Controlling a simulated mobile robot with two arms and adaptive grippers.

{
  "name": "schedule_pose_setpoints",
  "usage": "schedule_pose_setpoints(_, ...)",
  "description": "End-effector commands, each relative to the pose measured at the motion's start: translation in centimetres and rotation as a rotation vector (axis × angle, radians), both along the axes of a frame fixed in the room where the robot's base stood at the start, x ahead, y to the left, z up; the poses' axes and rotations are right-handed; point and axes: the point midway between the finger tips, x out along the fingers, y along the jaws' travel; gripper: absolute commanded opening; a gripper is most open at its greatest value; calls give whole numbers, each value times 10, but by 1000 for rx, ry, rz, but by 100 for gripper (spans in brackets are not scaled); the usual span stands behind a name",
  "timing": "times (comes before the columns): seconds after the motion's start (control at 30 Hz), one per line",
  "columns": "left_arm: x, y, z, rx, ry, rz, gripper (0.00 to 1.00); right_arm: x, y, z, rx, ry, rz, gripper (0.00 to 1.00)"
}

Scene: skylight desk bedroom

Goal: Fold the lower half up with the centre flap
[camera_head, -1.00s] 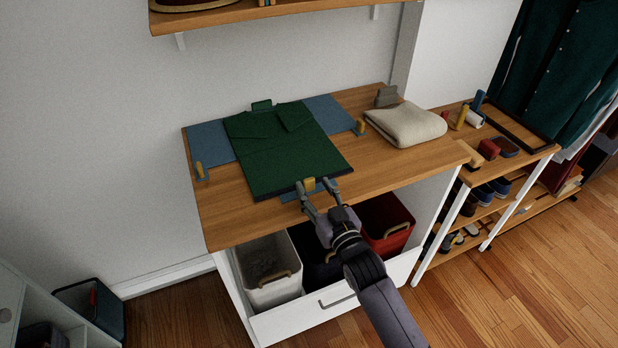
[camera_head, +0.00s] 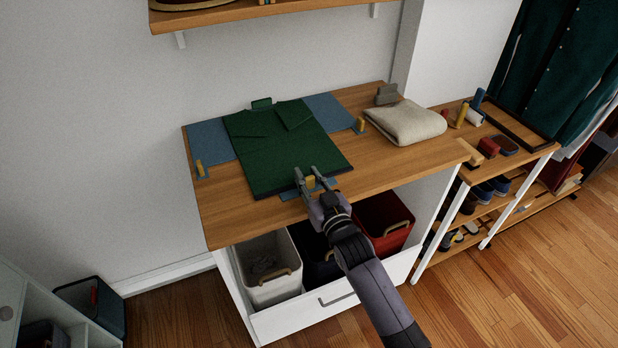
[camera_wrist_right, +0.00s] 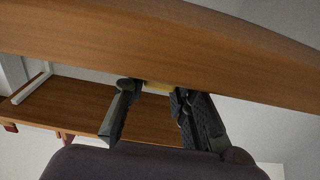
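A dark green shirt (camera_head: 290,160) lies flat on a blue folding board, its sides folded in to a narrow shape. The board's left flap (camera_head: 209,140) and right flap (camera_head: 330,112) lie flat. The centre flap (camera_head: 289,195) shows as a small blue edge below the shirt, with a yellow tab (camera_head: 311,183). My right gripper (camera_head: 313,173) is open at the front of the board, its fingers on either side of that tab. In the right wrist view, the gripper (camera_wrist_right: 157,92) shows a yellowish piece between its fingertips; contact cannot be told. My left gripper is out of view.
An open drawer (camera_head: 340,302) with bins juts out below my right arm. A shelf (camera_head: 270,12) hangs above.

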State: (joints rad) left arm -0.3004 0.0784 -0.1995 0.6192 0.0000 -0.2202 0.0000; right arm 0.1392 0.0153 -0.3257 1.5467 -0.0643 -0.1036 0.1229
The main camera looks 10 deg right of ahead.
Motion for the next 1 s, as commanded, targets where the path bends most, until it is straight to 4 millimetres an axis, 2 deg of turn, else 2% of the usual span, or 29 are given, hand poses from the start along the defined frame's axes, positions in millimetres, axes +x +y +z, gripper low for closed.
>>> schedule_pose_setpoints(0.33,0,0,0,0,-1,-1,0,0,0,0,0,0,0,0)
schedule_pose_setpoints(0.8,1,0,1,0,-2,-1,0,0,0,0,-1,1,0,0)
schedule_pose_setpoints(1.0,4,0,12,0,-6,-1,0,11,0,11,-11,29,0,0)
